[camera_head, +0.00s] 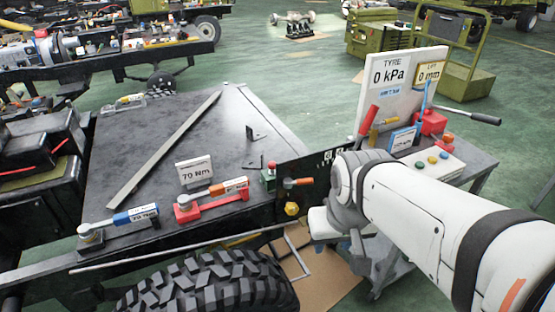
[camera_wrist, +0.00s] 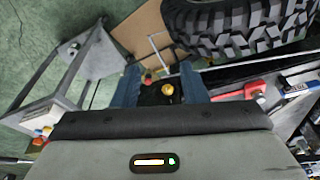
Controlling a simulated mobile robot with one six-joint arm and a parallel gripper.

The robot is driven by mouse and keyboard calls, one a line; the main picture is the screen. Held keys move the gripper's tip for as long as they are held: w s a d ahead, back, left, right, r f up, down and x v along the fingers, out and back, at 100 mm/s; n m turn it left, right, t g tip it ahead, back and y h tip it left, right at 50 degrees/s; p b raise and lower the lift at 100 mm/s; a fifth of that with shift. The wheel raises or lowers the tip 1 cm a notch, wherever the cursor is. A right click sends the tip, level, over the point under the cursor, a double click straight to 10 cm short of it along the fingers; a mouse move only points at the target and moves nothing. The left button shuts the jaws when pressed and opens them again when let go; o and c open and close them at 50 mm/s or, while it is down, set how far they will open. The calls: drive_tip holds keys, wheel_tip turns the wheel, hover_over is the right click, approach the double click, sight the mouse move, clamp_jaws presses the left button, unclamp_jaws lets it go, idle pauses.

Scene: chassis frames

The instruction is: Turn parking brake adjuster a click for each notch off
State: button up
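A black panel (camera_head: 310,176) with white marks stands at the right edge of the dark bench. A yellow knob (camera_head: 291,209) sits low on it, below an orange-handled lever (camera_head: 298,183). I cannot tell for sure which one is the adjuster. In the wrist view the yellow knob (camera_wrist: 168,89) and a red piece (camera_wrist: 148,79) show between my fingers. My gripper (camera_wrist: 160,76) is open, its two blue fingers apart, with nothing held. It faces the panel, apart from the knob as far as I can tell. The fingertips are mostly hidden in the head view.
A large tyre (camera_head: 212,288) lies below the bench. Red and blue torque wrenches (camera_head: 210,198) rest on the bench beside a "70 Nm" card (camera_head: 194,171). A cart with a white panel reading "0 kPa" (camera_head: 398,85) stands at the right. A thin rod (camera_head: 165,258) runs along the bench front.

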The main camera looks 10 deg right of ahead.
drive_tip(key=o, duration=0.5)
drive_tip(key=w+d+f+t+b, duration=0.2)
drive_tip(key=w+f+t+b, duration=0.1)
drive_tip(key=w+f+b, duration=0.4)
wheel_tip(320, 180, down, 2)
drive_tip(key=w, duration=0.2)
drive_tip(key=shift+w+d+h+b, duration=0.25)
drive_tip(key=shift+w+h+b, duration=0.1)
drive_tip(key=shift+h, duration=0.05)
drive_tip(key=t+y+b, duration=0.2)
drive_tip(key=t+b, duration=0.5)
drive_tip(key=b, duration=0.7)
approach(294, 211)
drive_tip(key=s+d+r, duration=0.1)
drive_tip(key=d+r, duration=0.2)
drive_tip(key=w+f+t+y+b, duration=0.1)
drive_tip(key=f+b, duration=0.1)
drive_tip(key=b, duration=0.1)
drive_tip(key=w+a+f+t+y+b, duration=0.1)
drive_tip(key=w+f+t+y+b, duration=0.1)
drive_tip(key=f, duration=0.1)
drive_tip(key=w+a+f+t+y+b, duration=0.1)
drive_tip(key=f+b, duration=0.2)
drive_tip(key=shift+w+n+y+b, duration=0.2)
drive_tip(key=shift+n+y+b, duration=0.1)
drive_tip(key=shift+n, duration=0.1)
drive_tip(key=x, duration=0.2)
drive_tip(key=b+x, duration=0.1)
drive_tip(key=x, duration=0.4)
drive_tip(key=shift+r, duration=0.3)
